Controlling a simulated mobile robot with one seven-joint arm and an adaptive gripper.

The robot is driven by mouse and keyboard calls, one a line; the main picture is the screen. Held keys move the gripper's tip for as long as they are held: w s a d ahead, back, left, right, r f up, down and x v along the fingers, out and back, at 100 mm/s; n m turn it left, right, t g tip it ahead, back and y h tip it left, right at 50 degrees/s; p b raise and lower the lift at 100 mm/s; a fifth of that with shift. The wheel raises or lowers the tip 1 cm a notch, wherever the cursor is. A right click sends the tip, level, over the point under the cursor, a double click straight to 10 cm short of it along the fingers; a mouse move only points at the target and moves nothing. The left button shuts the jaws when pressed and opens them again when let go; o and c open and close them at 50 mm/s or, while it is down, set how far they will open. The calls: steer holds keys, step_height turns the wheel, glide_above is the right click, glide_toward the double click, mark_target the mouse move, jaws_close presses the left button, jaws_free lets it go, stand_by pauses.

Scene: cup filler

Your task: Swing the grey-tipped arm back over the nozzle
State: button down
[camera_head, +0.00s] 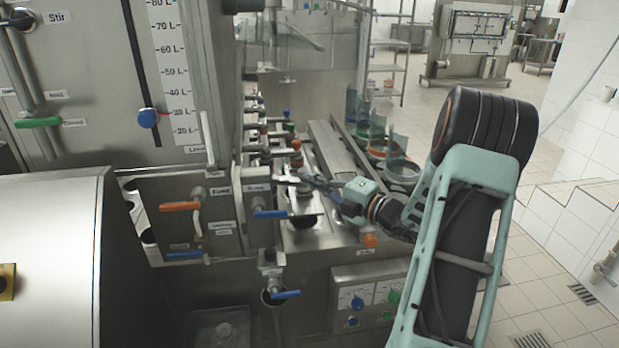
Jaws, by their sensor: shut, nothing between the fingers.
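My gripper (306,181) reaches in from the right, over the steel filler deck. Its dark fingers are together with nothing held, and their tips are close to the row of valves and a dark round part (303,194) on the deck. I cannot make out the grey-tipped arm or the nozzle for certain; they may be small or hidden around my fingers. I cannot tell whether the fingertips touch anything.
A blue-handled valve (270,214) and an orange handle (180,206) stand left of my gripper. An orange knob (370,241) is on the front edge. Open tiled floor (560,300) lies at right.

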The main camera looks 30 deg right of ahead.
steer(key=shift+w+d+r+n+g+y+p, duration=0.1)
steer(key=shift+w+d+n+g+y+p, duration=0.8)
steer(key=shift+y+p, duration=0.4)
steer(key=shift+w+d+p, duration=0.4)
steer(key=shift+w+d, duration=0.1)
steer(key=shift+w, duration=0.2)
steer(key=shift+s+a, duration=0.1)
steer(key=shift+s, duration=0.05)
